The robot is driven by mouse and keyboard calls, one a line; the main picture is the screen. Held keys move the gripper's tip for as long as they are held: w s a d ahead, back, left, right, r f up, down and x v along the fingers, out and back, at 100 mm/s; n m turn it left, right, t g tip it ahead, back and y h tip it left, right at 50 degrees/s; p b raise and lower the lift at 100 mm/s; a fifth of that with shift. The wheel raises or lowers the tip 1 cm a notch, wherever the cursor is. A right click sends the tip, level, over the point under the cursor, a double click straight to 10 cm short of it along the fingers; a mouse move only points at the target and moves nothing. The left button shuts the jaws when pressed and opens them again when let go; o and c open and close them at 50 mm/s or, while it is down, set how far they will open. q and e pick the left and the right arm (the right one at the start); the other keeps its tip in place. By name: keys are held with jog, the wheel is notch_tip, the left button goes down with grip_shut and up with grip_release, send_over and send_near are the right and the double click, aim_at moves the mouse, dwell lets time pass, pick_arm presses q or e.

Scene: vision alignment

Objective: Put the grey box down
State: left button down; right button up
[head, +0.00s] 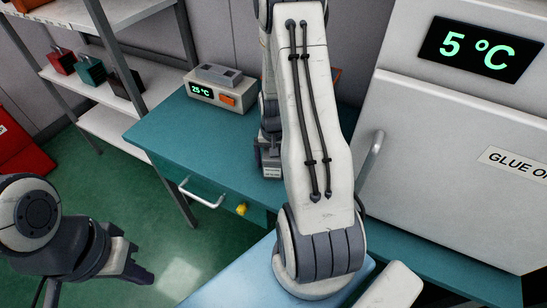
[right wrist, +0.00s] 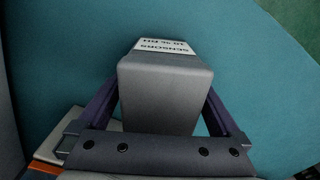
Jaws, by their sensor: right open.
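The grey box (right wrist: 165,85) stands on the teal table in the right wrist view, with a white label reading "SENSORS 10 % RH" on its far end. My right gripper (right wrist: 161,98) is open, with one finger on each side of the box. I cannot tell whether either finger touches it. In the head view my right arm hides most of that gripper, and only a small labelled part of the box (head: 271,171) shows below it. My left gripper (head: 133,262) hangs over the green floor, away from the table. No object shows in it, and its finger gap is unclear.
The teal table (head: 165,135) carries a device (head: 222,90) showing 25 °C left of my right arm. A white cabinet (head: 440,150) showing 5 °C stands on the right. A shelf (head: 100,125) with padlocks stands at left. The table's front left is clear.

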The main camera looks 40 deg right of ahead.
notch_tip(320, 180, up, 12)
jog(key=shift+r+b, duration=0.15)
jog(key=shift+b, duration=0.5)
jog(key=s+a+r+n, duration=0.2)
jog(key=a+r+n, duration=0.15)
jog(key=a, duration=0.75)
jog(key=s+a+r+n, duration=0.15)
jog(key=a+n, duration=0.35)
jog(key=a, duration=0.5)
jog(key=s+a+r+n+y, duration=0.1)
jog(key=s+a+r+n, duration=0.1)
jog(key=s+a+n, duration=0.6)
jog(key=s+a, duration=0.2)
jog(key=s, duration=0.3)
jog(key=shift+s+a+r, duration=0.15)
jog(key=shift+a+r, duration=0.1)
jog(key=shift+r, duration=0.1)
